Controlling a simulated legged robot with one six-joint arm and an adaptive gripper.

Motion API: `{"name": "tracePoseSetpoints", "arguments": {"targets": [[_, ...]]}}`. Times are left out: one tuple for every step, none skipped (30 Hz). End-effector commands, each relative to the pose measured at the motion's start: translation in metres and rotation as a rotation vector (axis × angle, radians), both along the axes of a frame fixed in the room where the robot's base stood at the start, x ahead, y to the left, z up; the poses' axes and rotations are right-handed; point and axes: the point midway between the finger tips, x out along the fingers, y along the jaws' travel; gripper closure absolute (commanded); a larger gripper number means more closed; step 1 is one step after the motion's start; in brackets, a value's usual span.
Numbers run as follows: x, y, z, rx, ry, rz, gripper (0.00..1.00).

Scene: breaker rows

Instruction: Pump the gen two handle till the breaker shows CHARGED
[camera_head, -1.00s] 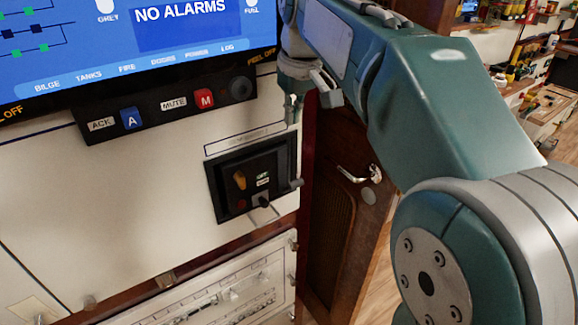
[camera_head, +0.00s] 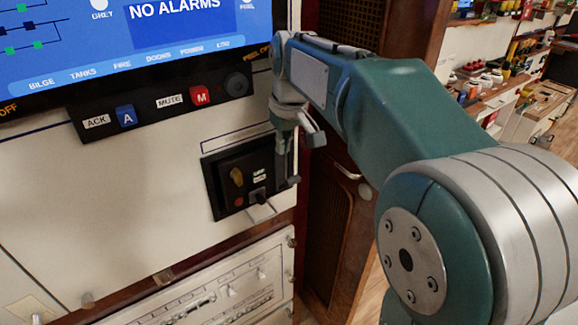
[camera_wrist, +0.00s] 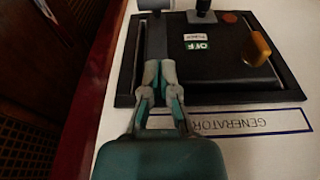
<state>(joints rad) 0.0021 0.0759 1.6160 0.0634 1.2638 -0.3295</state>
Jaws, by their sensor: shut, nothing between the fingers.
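The breaker (camera_head: 228,172) is a black unit in a dark frame on the white panel. A label reading GENERATOR (camera_wrist: 235,123) shows upside down in the wrist view; its number is hidden behind my gripper. The breaker has a green OFF flag (camera_wrist: 197,45), a small white flag (camera_wrist: 195,37) too small to read, a yellow knob (camera_wrist: 259,46) and a red-orange button (camera_wrist: 230,17). The grey handle (camera_wrist: 156,38) lies along the breaker's side, with a round grip (camera_wrist: 155,4) at its end. My gripper (camera_wrist: 158,68) is shut and empty at the handle's near end; contact is unclear.
Above the breaker is a strip with ACK and MUTE buttons (camera_head: 160,105), under a screen (camera_head: 130,40) reading NO ALARMS. A drawing panel (camera_head: 215,290) is below. A wooden door (camera_head: 335,215) stands close on the right.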

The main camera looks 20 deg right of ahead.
Motion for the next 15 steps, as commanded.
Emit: {"name": "tracePoseSetpoints", "arguments": {"targets": [[0.001, 0.001, -0.011, 0.000, 0.004, 0.000, 1.00], [0.001, 0.001, -0.016, 0.000, 0.004, 0.000, 1.00], [-0.003, -0.001, -0.019, 0.000, 0.001, -0.001, 1.00], [-0.006, -0.002, -0.023, 0.000, 0.002, -0.001, 1.00], [-0.008, -0.002, -0.026, 0.000, 0.002, -0.001, 1.00], [-0.011, -0.003, -0.030, 0.001, 0.001, -0.001, 1.00], [-0.013, -0.004, -0.033, 0.001, 0.001, -0.001, 1.00], [-0.014, -0.004, -0.036, 0.001, 0.001, -0.001, 1.00], [-0.016, -0.005, -0.038, 0.001, 0.000, 0.000, 1.00], [-0.017, -0.005, -0.040, 0.001, 0.000, 0.000, 1.00], [-0.018, -0.005, -0.042, 0.001, 0.001, 0.000, 1.00], [-0.019, -0.006, -0.043, 0.001, 0.001, 0.000, 1.00], [-0.019, -0.006, -0.044, 0.001, 0.001, 0.000, 1.00], [-0.019, -0.006, -0.044, 0.001, 0.000, 0.000, 1.00], [-0.019, -0.006, -0.045, 0.001, 0.000, 0.000, 1.00]]}}
